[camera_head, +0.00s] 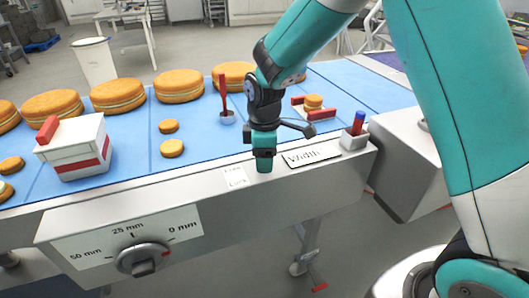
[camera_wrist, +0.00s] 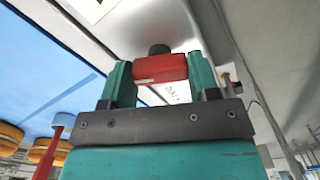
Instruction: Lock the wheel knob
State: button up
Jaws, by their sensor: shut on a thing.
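My gripper (camera_head: 264,163) points down at the conveyor's front rail, beside a white label reading "Lock" on its lower line (camera_head: 236,178). In the wrist view my gripper (camera_wrist: 160,75) has its teal fingers on both sides of a red block-like lever (camera_wrist: 160,68), shut on it. A dark round cap (camera_wrist: 159,49) shows just beyond the lever. The head view hides the lever behind my gripper. A grey round dial knob (camera_head: 143,258) sits on the rail's front face, on a scale plate (camera_head: 90,243) marked 50, 25 and 0 mm.
A "Width" label (camera_head: 312,154) lies right of my gripper. A red-and-blue switch (camera_head: 355,125) stands farther right. On the blue belt (camera_head: 210,150) are several filled rounds (camera_head: 118,95), a white box with a red handle (camera_head: 75,148) and an upright red lever (camera_head: 224,100).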

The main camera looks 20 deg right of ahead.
jog(key=m+p, duration=0.2)
jog(key=m, duration=0.5)
jog(key=shift+r, duration=0.1)
jog(key=m+p, duration=0.1)
jog(key=m, duration=0.5)
jog(key=shift+m, duration=0.4)
jog(key=o, duration=0.9)
notch_tip(320, 180, up, 17)
jog(key=shift+r, duration=0.15)
dwell(0.3)
